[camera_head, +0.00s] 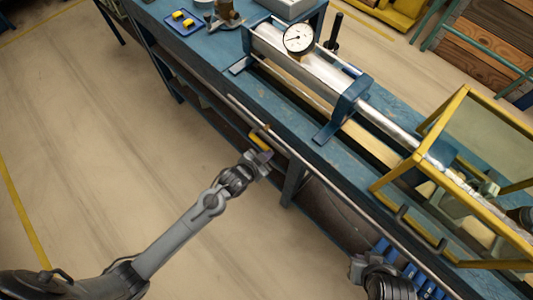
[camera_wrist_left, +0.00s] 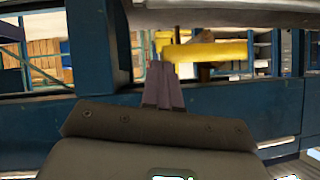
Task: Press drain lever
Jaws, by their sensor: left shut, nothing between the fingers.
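The drain lever (camera_head: 257,141) is a yellow handle at the front edge of the blue bench, below the long rail. In the left wrist view the yellow lever (camera_wrist_left: 208,50) runs sideways just beyond the fingers. My left gripper (camera_head: 263,157) is shut and empty, with its tips close to the lever. The fingers (camera_wrist_left: 162,80) stand together in the left wrist view, their tips overlapping the lever's left end in the picture. I cannot tell whether they touch it. My right gripper (camera_head: 358,268) is partly visible at the bottom; its fingers are unclear.
The blue bench (camera_head: 215,48) carries a metal cylinder (camera_head: 330,74) with a round dial gauge (camera_head: 298,38). A yellow-framed guard (camera_head: 397,177) stands at the right. A blue tray (camera_head: 173,28) with yellow items is at the far end. Open floor (camera_head: 90,120) lies left.

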